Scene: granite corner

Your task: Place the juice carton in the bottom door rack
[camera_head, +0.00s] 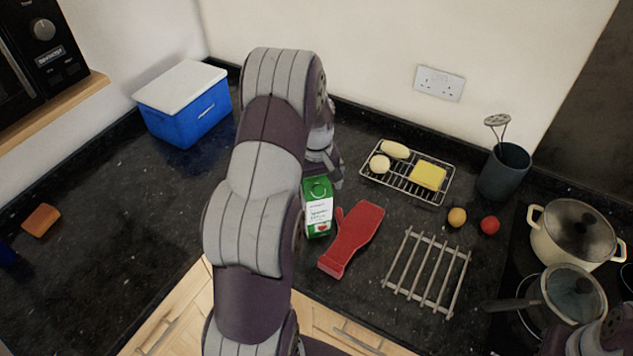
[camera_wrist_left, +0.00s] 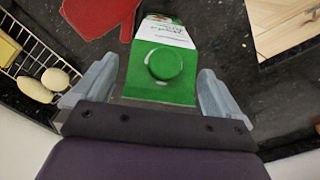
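The juice carton (camera_head: 318,208) is green and white with a green cap and stands upright on the dark counter, just right of my left arm in the head view. In the left wrist view the carton (camera_wrist_left: 162,64) shows its green top and round cap between the two fingers. My left gripper (camera_head: 325,168) is behind the carton in the head view, partly hidden by my arm. In the left wrist view the left gripper (camera_wrist_left: 155,92) is open, with gaps between its fingers and the carton. My right gripper is not in view. No door rack is in view.
A red oven mitt (camera_head: 354,238) lies close to the carton's right. Beyond are a wire rack (camera_head: 408,190) with food, a slatted trivet (camera_head: 428,272), a utensil pot (camera_head: 503,172) and pots on the hob. A blue cooler (camera_head: 186,108) stands back left; the left counter is mostly clear.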

